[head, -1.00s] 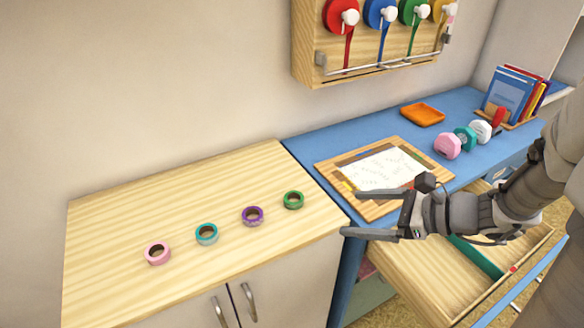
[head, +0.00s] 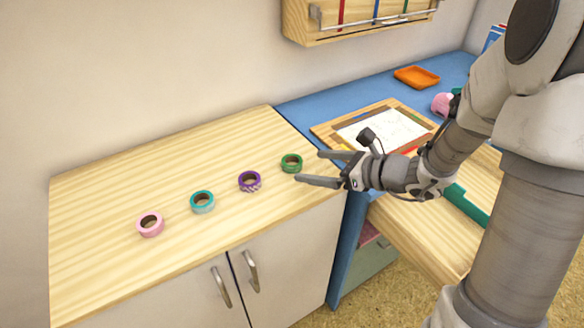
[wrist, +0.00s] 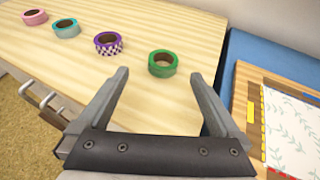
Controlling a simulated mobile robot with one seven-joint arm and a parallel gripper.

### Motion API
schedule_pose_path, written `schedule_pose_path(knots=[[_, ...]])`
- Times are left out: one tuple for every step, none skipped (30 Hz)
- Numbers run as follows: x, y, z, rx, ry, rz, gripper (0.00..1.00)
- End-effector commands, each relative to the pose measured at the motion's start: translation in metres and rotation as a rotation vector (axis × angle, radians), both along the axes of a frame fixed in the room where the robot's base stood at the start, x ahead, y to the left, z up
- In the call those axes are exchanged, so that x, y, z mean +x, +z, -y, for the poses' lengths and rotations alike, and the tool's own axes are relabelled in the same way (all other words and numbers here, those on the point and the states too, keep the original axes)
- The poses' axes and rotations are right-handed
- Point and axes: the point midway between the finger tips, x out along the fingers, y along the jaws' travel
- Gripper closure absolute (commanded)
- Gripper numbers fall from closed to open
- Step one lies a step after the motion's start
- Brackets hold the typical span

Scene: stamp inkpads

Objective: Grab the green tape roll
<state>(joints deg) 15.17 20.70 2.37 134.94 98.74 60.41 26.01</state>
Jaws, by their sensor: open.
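The green tape roll (head: 291,163) lies flat on the light wooden cabinet top (head: 110,260), at the right end of a row of rolls. It also shows in the wrist view (wrist: 162,64), beyond the fingertips and between their lines, nearer the right finger. My gripper (head: 309,169) is open and empty. In the head view its fingers point left toward the green roll, with the tips just right of it. It also shows in the wrist view (wrist: 163,77). No contact with the roll is visible.
Purple-patterned (head: 249,181), teal (head: 202,201) and pink (head: 150,224) tape rolls lie to the left, spaced apart. The cabinet top behind the rolls is clear.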

Motion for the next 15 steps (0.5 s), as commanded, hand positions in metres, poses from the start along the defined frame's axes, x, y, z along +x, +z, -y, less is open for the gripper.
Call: schedule_pose_path(knots=[[0.002, -0.003, -0.004, 0.0, 0.002, -0.001, 0.0], [0.003, -0.003, -0.005, 0.0, 0.001, 0.0, 0.0], [0.004, -0.004, -0.007, 0.001, 0.001, -0.001, 0.0], [0.005, -0.004, -0.007, 0.001, 0.001, -0.001, 0.0], [0.005, -0.004, -0.008, 0.001, 0.001, -0.001, 0.0], [0.006, -0.005, -0.01, 0.0, 0.001, 0.0, 0.0], [0.008, -0.006, -0.011, 0.0, 0.002, -0.001, 0.0], [0.009, -0.007, -0.013, 0.0, 0.002, 0.0, 0.0], [0.012, -0.009, -0.016, 0.0, 0.004, 0.001, 0.0], [0.014, -0.011, -0.019, 0.0, 0.003, 0.0, 0.0], [0.017, -0.013, -0.022, 0.001, 0.003, 0.0, 0.0], [0.021, -0.015, -0.026, 0.0, 0.003, 0.0, 0.0], [0.025, -0.017, -0.03, 0.0, 0.004, 0.001, 0.0], [0.027, -0.018, -0.034, 0.0, 0.004, -0.001, 0.0], [0.03, -0.02, -0.038, 0.002, 0.004, -0.001, 0.0]])
